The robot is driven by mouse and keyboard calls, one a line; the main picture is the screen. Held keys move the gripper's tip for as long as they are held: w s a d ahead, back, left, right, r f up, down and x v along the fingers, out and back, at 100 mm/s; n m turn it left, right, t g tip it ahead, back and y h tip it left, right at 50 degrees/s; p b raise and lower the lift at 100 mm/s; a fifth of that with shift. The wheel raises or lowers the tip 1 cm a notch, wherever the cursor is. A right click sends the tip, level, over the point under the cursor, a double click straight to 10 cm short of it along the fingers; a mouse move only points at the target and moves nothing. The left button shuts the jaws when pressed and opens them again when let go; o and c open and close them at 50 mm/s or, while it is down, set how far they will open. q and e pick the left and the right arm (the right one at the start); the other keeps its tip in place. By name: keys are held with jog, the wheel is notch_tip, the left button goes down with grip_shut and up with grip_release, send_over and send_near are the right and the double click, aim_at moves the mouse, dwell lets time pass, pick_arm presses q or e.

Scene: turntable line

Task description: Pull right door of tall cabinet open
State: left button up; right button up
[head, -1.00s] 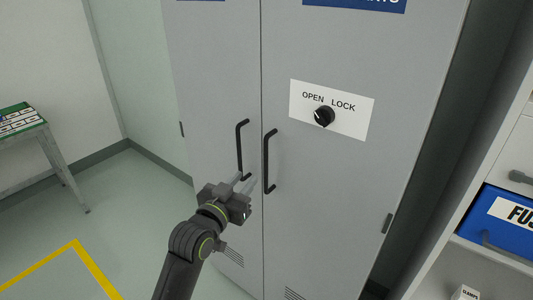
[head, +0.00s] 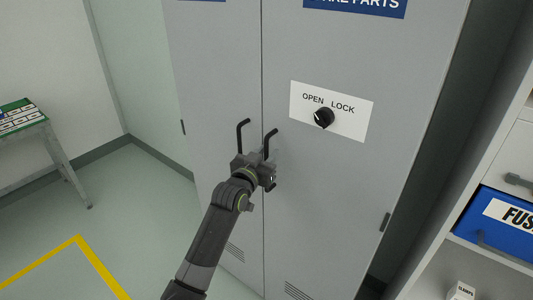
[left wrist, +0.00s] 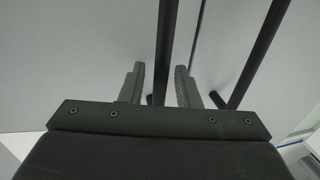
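The tall grey cabinet's right door (head: 340,190) appears flush with the left door (head: 215,80). Its black bar handle (head: 270,142) stands beside the left door's handle (head: 239,135). The other bar (left wrist: 258,55) is outside the fingers. My right gripper is not in view.
A black knob (head: 324,118) sits on a white OPEN/LOCK plate (head: 352,128) on the right door. Shelving with a blue bin (head: 480,220) stands at the right. A table (head: 50,150) is at the left. The floor (head: 140,220) left of the cabinet is clear.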

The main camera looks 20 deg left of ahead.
pick_arm(q)
grip_shut()
dwell(0.4)
